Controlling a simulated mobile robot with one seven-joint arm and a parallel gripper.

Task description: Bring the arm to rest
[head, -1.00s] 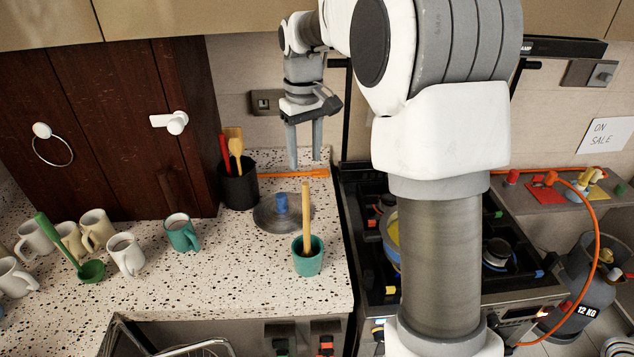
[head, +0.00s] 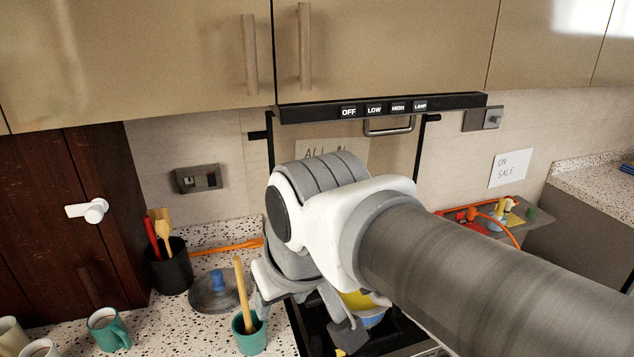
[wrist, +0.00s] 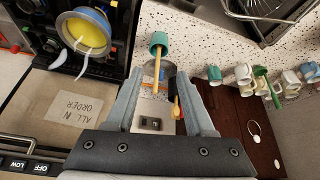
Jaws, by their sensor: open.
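My arm is folded in the head view, with its large white and grey links in front of the stove. In the wrist view my gripper (wrist: 162,74) is open, its two grey fingers apart with nothing held between them. Beyond the fingers, a teal cup (wrist: 158,39) with a wooden-handled tool and the speckled counter show. In the head view the same teal cup (head: 250,337) stands just left of the arm. My gripper is mostly hidden by the arm in the head view.
A range hood edge with switches (head: 383,109) and cabinets (head: 380,45) lie above the arm. A yellow-filled pan (wrist: 84,34) sits on the stove. A black utensil holder (head: 168,270), a lid (head: 213,293) and mugs (head: 107,328) stand on the left counter.

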